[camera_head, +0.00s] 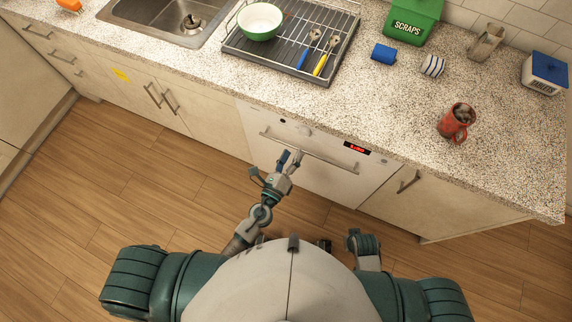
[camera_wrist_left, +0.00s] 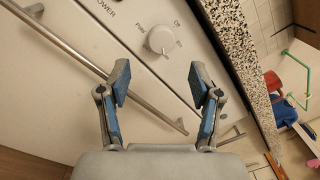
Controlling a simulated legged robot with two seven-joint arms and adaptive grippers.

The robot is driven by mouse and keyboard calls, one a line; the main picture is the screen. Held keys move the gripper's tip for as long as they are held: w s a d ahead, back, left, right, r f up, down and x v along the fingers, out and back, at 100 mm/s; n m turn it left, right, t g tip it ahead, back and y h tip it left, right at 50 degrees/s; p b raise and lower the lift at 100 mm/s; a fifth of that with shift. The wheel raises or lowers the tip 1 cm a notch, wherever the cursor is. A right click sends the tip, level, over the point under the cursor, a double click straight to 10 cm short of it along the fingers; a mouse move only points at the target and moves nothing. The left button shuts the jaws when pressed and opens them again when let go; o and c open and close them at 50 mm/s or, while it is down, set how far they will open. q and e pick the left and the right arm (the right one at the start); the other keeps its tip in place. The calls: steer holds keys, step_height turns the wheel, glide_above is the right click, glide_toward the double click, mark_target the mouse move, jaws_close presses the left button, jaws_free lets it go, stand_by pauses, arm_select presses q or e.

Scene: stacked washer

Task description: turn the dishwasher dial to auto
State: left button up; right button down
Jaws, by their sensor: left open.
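The dishwasher (camera_head: 325,183) has a white front under the counter, with a long bar handle across it. Its round pale dial (camera_wrist_left: 160,40) shows in the left wrist view, with small labels around it; one reads "Off", the others are too blurred to read surely. I cannot tell where the dial points. My left gripper (camera_head: 290,157) is in front of the dishwasher, near the handle. In the left wrist view its two blue-padded fingers (camera_wrist_left: 160,82) are open and empty, with the dial beyond the gap between them, apart from both. My right gripper does not show.
The bar handle (camera_wrist_left: 90,62) runs diagonally behind the left finger. A red-lit display (camera_head: 357,148) is right of the dial. The counter (camera_head: 400,100) overhangs above, holding a red mug (camera_head: 454,124) and a dish rack (camera_head: 262,52). The wooden floor (camera_head: 130,190) is clear.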

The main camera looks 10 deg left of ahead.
arm_select(q)
steer(key=v, duration=0.5)
steer(key=shift+f, duration=0.1)
stand_by(0.3)
steer(key=s+a+f+n+g+y+p, duration=0.2)
steer(key=a+f+n+g+y, duration=0.2)
steer(key=a+f+n, duration=0.5)
steer(key=s+a+f+n+g+y+p, duration=0.1)
steer(key=s+a+f+n+g+y, duration=0.2)
steer(key=a+f+n, duration=0.65)
steer(key=s+d+f+n+g+p, duration=0.1)
steer(key=s+f+n+g, duration=0.7)
steer(key=s+f, duration=0.7)
steer(key=shift+s+d+n+g+h+p, duration=0.25)
steer(key=shift+s+n+g+h+p, duration=0.2)
steer(key=shift+n, duration=0.3)
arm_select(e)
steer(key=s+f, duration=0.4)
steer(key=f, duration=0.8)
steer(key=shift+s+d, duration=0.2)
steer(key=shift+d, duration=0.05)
arm_select(q)
steer(key=shift+w, duration=0.15)
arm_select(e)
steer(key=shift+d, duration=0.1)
